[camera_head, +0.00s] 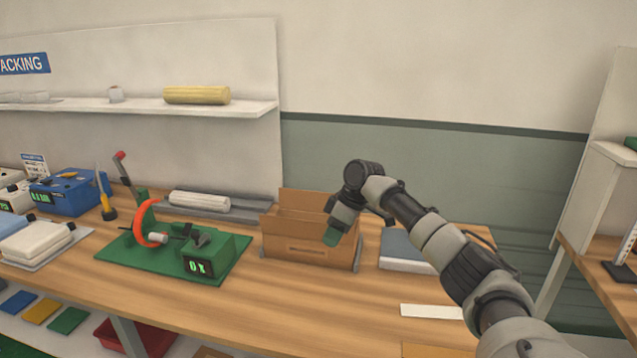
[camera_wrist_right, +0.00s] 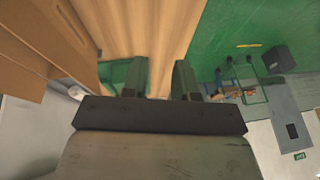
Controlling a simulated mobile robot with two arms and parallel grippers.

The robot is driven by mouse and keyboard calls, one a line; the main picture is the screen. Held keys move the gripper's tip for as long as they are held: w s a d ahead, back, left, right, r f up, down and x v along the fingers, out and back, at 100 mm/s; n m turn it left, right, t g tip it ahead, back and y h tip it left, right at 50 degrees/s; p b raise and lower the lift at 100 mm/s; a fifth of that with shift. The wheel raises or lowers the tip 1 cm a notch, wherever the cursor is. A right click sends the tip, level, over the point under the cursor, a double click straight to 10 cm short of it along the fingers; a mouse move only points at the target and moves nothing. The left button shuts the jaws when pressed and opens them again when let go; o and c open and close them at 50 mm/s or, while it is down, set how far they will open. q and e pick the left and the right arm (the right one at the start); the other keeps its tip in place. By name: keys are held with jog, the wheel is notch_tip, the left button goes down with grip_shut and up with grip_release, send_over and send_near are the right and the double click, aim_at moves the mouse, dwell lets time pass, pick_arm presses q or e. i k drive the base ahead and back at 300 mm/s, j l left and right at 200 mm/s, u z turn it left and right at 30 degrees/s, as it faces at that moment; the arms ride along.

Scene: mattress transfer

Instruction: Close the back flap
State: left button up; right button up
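An open cardboard box (camera_head: 297,252) stands on the wooden bench in the head view. Its back flap (camera_head: 306,200) stands up along the far edge. The near side of the box faces me, and its right side is partly hidden by my right gripper. My right gripper (camera_head: 332,238) hangs beside the right end of the box, green fingertips downward; whether it touches the box I cannot tell. In the right wrist view its two green fingers (camera_wrist_right: 160,80) are apart with nothing between them. Brown cardboard (camera_wrist_right: 35,45) shows at the left there. My left gripper is out of view.
A green fixture (camera_head: 213,256) with an orange ring stands left of the box. A white roll (camera_head: 200,200) lies behind it. A grey-blue stack (camera_head: 402,250) lies to the right, and a white strip (camera_head: 431,311) lies in front. The bench front before the box is clear.

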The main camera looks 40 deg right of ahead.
aim_at(313, 202)
jog(key=i+l, duration=0.95)
jog(key=l, duration=0.2)
